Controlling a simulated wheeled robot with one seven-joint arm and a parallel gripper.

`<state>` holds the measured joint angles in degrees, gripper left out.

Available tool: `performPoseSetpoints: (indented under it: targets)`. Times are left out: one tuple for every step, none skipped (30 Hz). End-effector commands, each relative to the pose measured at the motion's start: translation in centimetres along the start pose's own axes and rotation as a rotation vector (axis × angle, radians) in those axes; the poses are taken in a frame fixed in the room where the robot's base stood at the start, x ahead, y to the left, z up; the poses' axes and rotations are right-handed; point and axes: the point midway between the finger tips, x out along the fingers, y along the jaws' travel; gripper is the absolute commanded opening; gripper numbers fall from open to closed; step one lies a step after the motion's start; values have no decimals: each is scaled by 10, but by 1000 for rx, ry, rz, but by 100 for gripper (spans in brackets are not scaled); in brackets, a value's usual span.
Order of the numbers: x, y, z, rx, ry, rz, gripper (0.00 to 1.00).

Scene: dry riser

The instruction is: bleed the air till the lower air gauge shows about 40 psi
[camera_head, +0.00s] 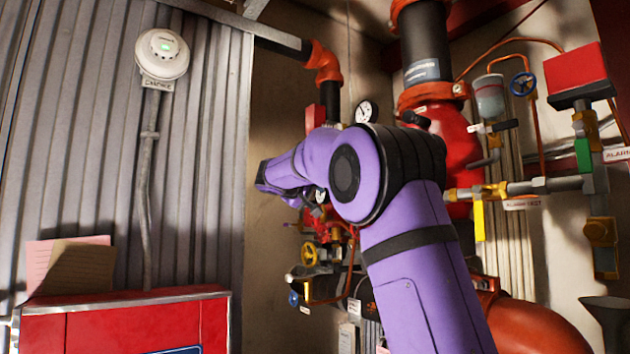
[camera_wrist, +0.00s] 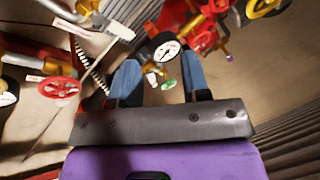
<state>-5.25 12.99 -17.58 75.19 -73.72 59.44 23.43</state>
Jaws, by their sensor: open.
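A white-faced gauge (camera_wrist: 165,50) with a dark rim shows in the wrist view, ahead of and between my fingertips. Its needle is too small to read. My gripper (camera_wrist: 159,62) is open and empty, with blue-grey fingers on either side of this gauge; I cannot tell whether they touch anything. A small green tag (camera_wrist: 169,85) shows between the fingers. In the head view, a white gauge (camera_head: 367,111) stands above my purple arm. A second small dial (camera_head: 320,196) is mostly hidden by the arm. I cannot tell which is the lower air gauge, nor which fitting bleeds the air.
A red handwheel (camera_wrist: 58,87) lies left of my fingers, and a yellow handwheel (camera_wrist: 264,6) is at top right. Red valves and pipes crowd the top. Corrugated wall (camera_wrist: 300,120) runs along the right. A red cabinet (camera_head: 130,325) stands at the head view's lower left.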

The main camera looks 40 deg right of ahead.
Motion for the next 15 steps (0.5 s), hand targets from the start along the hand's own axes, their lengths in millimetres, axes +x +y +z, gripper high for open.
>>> performPoseSetpoints:
  targets:
    - [5, -2, -19, -11, 20, 61, 43]
    - [7, -1, -29, -15, 33, 98, 43]
    - [9, 0, -41, -19, 49, 144, 43]
    - [10, 1, -50, -23, 61, 177, 43]
    - [10, 1, -58, -27, 73, 207, 43]
    - [10, 2, -67, -30, 88, 241, 43]
    - [10, 2, -73, -32, 97, 264, 43]
    - [10, 2, -78, -35, 106, 284, 43]
    - [10, 3, -84, -37, 115, 307, 43]
    - [9, 3, -87, -38, 120, 320, 43]
    - [9, 2, -89, -40, 125, 330, 43]
    - [9, 3, -92, -41, 130, 341, 43]
    - [9, 3, -93, -40, 132, 346, 43]
    - [10, 4, -94, -41, 133, 349, 43]
    - [12, 5, -94, -41, 133, 351, 43]
